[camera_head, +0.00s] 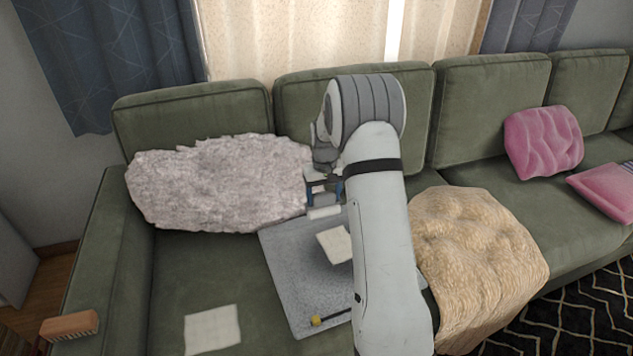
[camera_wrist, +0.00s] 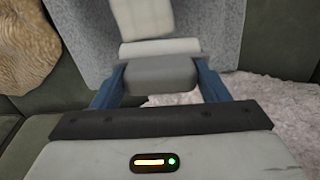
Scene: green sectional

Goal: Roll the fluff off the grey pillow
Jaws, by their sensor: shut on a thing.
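A flat, speckled grey pillow (camera_head: 280,265) lies on the sofa seat in the head view, partly hidden by my arm; it also fills the top of the wrist view (camera_wrist: 215,35). My gripper (camera_head: 323,188) is above its back edge, with blue fingers (camera_wrist: 160,78) shut on the grey body of a lint roller (camera_wrist: 158,72). The roller's white cylinder (camera_head: 324,212) points toward the pillow; I cannot tell whether it touches. A cream square (camera_head: 334,246) lies on the pillow. Single bits of fluff are too small to tell from the speckle.
A shaggy pinkish-grey cushion (camera_head: 215,185) lies left of my gripper. A tan throw (camera_head: 475,255) is to the right, with pink cushions (camera_head: 543,142) beyond. A yellow-ended tool (camera_head: 330,318), a cream sheet (camera_head: 212,329) and a brown brush (camera_head: 70,326) are near the front.

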